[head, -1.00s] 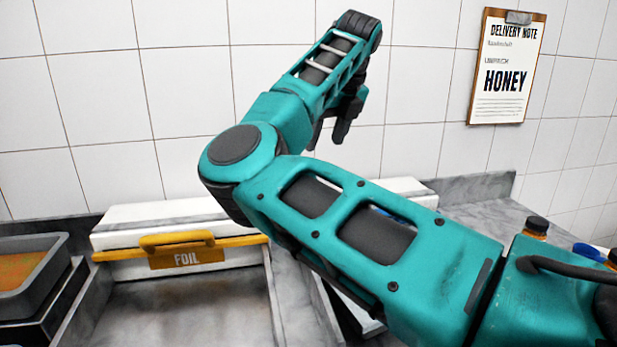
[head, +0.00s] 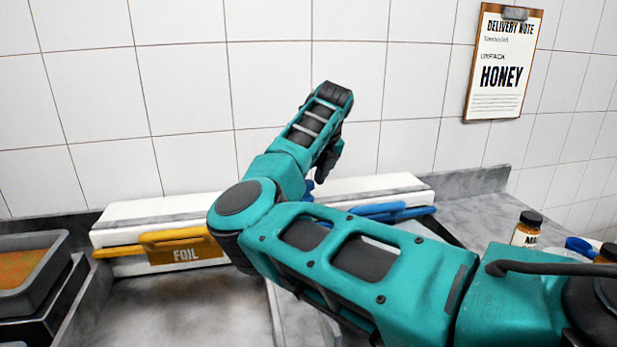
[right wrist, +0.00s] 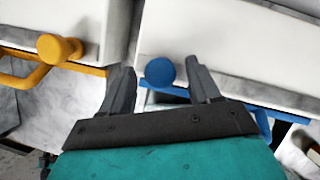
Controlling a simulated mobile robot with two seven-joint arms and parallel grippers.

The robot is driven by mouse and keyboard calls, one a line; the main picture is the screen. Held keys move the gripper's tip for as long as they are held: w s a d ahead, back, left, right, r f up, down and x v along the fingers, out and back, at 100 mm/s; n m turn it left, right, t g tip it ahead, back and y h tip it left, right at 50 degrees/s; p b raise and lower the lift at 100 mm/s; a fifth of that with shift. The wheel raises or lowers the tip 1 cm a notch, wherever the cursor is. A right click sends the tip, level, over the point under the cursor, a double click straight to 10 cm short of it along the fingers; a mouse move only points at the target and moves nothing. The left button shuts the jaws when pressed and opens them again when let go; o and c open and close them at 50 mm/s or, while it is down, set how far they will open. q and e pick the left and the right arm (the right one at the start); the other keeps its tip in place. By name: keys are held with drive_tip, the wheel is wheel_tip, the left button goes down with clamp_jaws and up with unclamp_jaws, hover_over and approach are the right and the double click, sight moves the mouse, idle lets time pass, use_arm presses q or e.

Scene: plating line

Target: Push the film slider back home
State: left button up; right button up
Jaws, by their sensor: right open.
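A white dispenser with a blue front bar (head: 385,211) stands at the back of the counter, partly hidden behind my right arm. In the right wrist view its round blue slider knob (right wrist: 160,72) shows in front of the white body (right wrist: 235,45). My right gripper (right wrist: 159,68) is open, with the blue knob between its two fingers and a gap visible on each side. In the head view the right gripper (head: 323,165) is above the dispenser, its fingers mostly hidden. No film lettering is visible. My left gripper is not in view.
A white dispenser with a yellow FOIL handle (head: 185,247) stands to the left; its yellow knob (right wrist: 60,48) is left of my right gripper. A tray of orange food (head: 30,262) is at far left. A jar (head: 527,230) stands at right. A clipboard (head: 503,65) hangs on the wall.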

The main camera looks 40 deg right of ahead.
clamp_jaws()
idle(0.5)
